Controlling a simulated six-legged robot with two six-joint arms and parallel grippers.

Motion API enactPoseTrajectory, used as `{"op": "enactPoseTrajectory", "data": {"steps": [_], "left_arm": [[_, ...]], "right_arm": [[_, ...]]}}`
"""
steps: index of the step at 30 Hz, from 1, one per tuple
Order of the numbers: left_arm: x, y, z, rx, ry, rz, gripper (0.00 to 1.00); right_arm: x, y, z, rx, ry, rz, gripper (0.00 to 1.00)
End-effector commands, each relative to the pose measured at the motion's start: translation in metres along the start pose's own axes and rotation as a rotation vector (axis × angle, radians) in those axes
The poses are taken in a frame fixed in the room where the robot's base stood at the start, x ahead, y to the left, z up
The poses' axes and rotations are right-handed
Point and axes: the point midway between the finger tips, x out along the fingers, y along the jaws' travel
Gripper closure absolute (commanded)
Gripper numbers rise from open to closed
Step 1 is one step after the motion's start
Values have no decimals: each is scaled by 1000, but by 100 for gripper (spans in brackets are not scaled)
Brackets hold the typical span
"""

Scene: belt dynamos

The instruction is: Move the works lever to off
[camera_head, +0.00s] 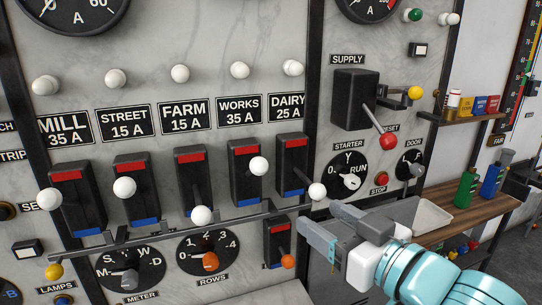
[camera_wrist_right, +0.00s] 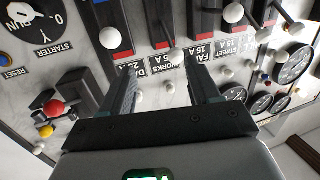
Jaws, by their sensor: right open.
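The works lever is on the black switch under the WORKS 35 A label (camera_head: 239,111). Its white ball knob (camera_head: 258,166) stands out in front of the switch at about mid height, between the red band on top and the blue band below. The knob also appears in the upside-down right wrist view (camera_wrist_right: 169,56), beyond the fingers. My right gripper (camera_head: 320,217) is open and empty, below and to the right of the works knob and just below the dairy knob (camera_head: 317,190). Its fingers also show in the right wrist view (camera_wrist_right: 159,72). My left gripper is not in view.
The farm (camera_head: 200,215), street (camera_head: 124,188) and mill (camera_head: 49,201) knobs stick out to the left. A dark horizontal bar (camera_head: 160,233) runs below the switches. The red supply knob (camera_head: 388,141) protrudes at upper right. A wooden bench (camera_head: 485,217) stands at right.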

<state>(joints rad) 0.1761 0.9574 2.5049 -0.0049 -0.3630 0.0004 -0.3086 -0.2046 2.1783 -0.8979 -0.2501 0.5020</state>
Motion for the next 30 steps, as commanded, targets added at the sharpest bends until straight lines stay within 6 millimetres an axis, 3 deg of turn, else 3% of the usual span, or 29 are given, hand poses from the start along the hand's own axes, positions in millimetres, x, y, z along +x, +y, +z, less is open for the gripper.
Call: {"op": "enactPoseTrajectory", "data": {"steps": [1, 6, 11, 21, 30], "left_arm": [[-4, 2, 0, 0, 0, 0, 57], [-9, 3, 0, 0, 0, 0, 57], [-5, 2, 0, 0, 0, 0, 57], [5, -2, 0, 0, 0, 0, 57], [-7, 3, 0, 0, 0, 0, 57]], "right_arm": [[-6, -5, -13, -7, 20, -6, 39], [-17, -17, -34, -19, 60, -22, 39], [-6, -22, -35, -21, 63, -32, 39], [70, -21, -39, -20, 60, -28, 39], [131, -20, -46, -20, 60, -26, 39]]}}
